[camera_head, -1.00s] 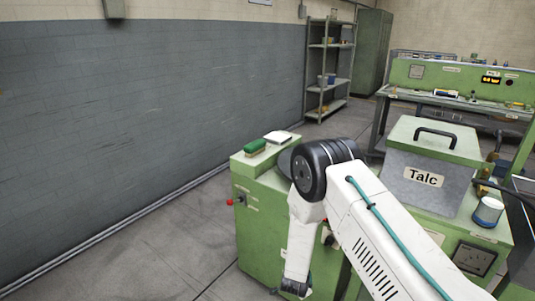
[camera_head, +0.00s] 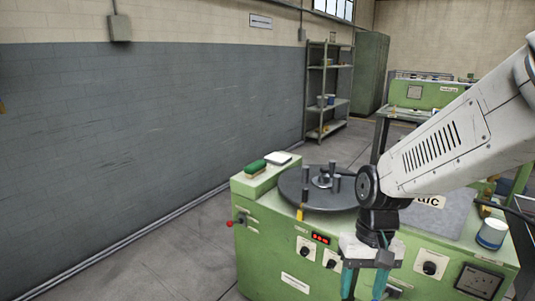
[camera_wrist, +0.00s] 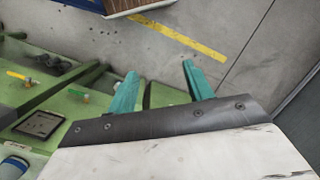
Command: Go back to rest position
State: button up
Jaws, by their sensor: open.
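My gripper (camera_head: 362,283) hangs at the front of the green machine (camera_head: 270,262), at the right of the head view, with its teal fingers pointing down. In the wrist view its two teal fingers (camera_wrist: 160,88) are spread apart with nothing between them. The arm comes in from the upper right and bends down at the wrist.
A dark round plate (camera_head: 318,190) with upright pegs sits on the machine. A green brush (camera_head: 256,167) and a white block (camera_head: 278,159) lie at its left. A white-blue jar (camera_head: 491,233) stands at the right. Floor at the left is clear.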

jog(key=s+d+r+t, duration=0.1)
jog(key=s+d+r, duration=0.3)
jog(key=s+r, duration=0.2)
jog(key=s+d+r+t+h, duration=0.1)
jog(key=s+d+r+t, duration=0.1)
jog(key=s+d+r, duration=0.2)
jog(key=s+r, duration=0.2)
jog(key=s, duration=0.1)
jog(key=shift+s+r+t, duration=0.15)
jog(key=shift+r+t, duration=0.15)
jog(key=shift+c, duration=0.2)
